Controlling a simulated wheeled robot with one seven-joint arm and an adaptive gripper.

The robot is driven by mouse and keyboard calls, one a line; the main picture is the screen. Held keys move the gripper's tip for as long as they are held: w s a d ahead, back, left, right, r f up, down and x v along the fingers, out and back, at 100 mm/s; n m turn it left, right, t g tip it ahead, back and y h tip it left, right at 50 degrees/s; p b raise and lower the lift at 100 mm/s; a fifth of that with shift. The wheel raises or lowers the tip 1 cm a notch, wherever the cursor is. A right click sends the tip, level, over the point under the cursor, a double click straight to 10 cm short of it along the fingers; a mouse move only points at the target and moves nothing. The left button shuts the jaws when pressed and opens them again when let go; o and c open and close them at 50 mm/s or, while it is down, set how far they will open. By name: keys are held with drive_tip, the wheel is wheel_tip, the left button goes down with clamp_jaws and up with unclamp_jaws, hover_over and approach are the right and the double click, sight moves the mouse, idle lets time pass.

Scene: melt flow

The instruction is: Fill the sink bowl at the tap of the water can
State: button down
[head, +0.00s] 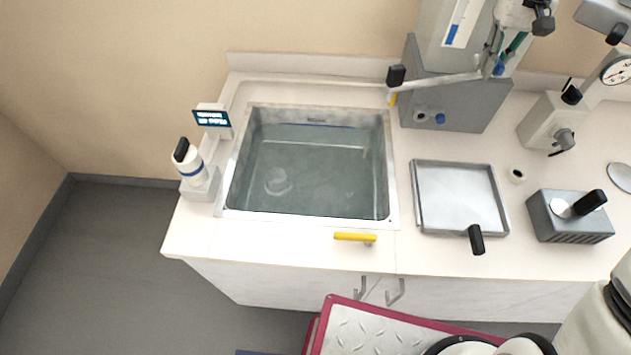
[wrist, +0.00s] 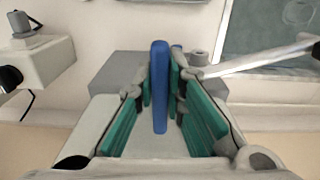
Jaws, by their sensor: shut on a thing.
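The sink bowl (head: 248,190) is a square steel basin in the counter. Clear, blue-tinted water appears to stand in it, with a round drain showing through. The water can (head: 437,40) is a pale container on a grey block at the back right of the sink. A white spout (head: 440,82) with a black end reaches left from it to the sink's right edge; it also shows in the wrist view (wrist: 250,62). My gripper (head: 503,60) is at the can's front, its green pads shut on a blue lever (wrist: 160,85). I see no clear stream of water.
A steel tray (head: 455,197) lies right of the sink, beside a grey box with a black handle (head: 570,215). A yellow handle (head: 355,237) sits at the counter's front. A white bottle (head: 190,162) and small display (head: 211,118) stand left of the sink.

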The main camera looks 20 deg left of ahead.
drive_tip(key=shift+w, duration=0.1)
idle(0.4)
drive_tip(key=c, duration=1.5)
unclamp_jaws()
drive_tip(key=shift+c, duration=0.2)
drive_tip(key=shift+r, duration=4)
drive_tip(key=o, duration=0.6)
